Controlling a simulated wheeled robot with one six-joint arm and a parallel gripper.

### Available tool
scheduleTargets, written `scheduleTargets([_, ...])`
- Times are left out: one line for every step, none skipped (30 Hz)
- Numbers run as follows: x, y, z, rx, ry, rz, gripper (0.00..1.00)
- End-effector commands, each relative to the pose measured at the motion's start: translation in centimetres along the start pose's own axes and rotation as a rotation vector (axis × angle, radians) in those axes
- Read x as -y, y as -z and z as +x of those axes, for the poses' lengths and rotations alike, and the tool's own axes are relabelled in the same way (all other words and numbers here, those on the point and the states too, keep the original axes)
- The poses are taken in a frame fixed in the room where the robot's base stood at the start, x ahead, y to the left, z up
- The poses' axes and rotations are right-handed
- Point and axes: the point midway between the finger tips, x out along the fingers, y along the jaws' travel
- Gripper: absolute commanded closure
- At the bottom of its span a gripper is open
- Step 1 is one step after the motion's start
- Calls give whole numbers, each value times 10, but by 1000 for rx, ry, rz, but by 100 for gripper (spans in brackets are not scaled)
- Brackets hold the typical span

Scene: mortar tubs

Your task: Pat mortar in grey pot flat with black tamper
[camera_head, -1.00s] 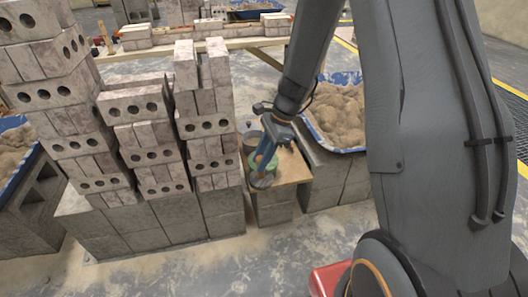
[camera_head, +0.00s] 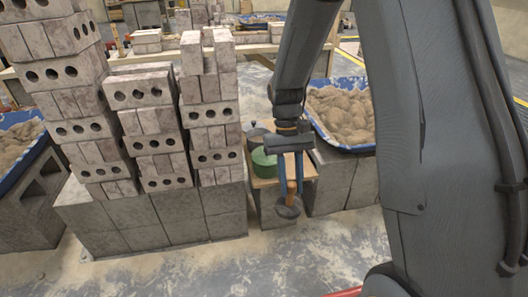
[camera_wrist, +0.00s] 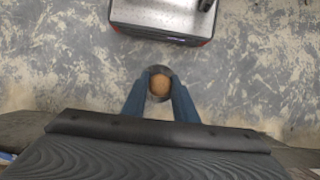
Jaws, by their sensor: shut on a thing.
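My gripper (camera_head: 290,187) is shut on the tamper (camera_head: 288,209), its blue fingers on either side of the brown handle. The tamper's dark round plate hangs below the fingers, in front of the wooden board. In the wrist view the tamper (camera_wrist: 159,83) shows end-on between the fingertips, with the dark plate's rim around the brown handle top. The grey pot (camera_head: 256,132) stands at the back of the board, partly hidden behind the green pot. The mortar inside it cannot be made out.
A green pot (camera_head: 263,163) stands on the wooden board (camera_head: 266,182), left of my gripper. Tall brick stacks (camera_head: 213,110) rise close on the left. A blue tub of mortar (camera_head: 342,113) is on the right. The floor in front is clear.

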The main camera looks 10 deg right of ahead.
Motion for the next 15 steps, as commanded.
scheduleTargets([0, 0, 0, 0, 0, 1, 92])
scheduleTargets([-1, 0, 0, 0, 1, 2, 92])
scheduleTargets([-1, 0, 0, 0, 2, 4, 92])
scheduleTargets([-2, 0, 0, 0, 2, 5, 92])
scheduleTargets([-4, 0, 0, 0, 3, 8, 92])
scheduleTargets([-6, 0, 0, 0, 5, 11, 92])
scheduleTargets([-7, 0, 0, 0, 6, 14, 92])
scheduleTargets([-8, 0, 1, 0, 7, 16, 92])
scheduleTargets([-9, 0, 1, 0, 8, 18, 92])
scheduleTargets([-10, 0, 1, 0, 8, 19, 92])
scheduleTargets([-10, 0, 1, 0, 9, 20, 92])
scheduleTargets([-10, 0, 0, 0, 9, 20, 92])
scheduleTargets([-10, 0, 0, 0, 9, 20, 92])
scheduleTargets([-10, 0, 0, -1, 9, 20, 92])
scheduleTargets([-10, 0, -2, -1, 9, 20, 92])
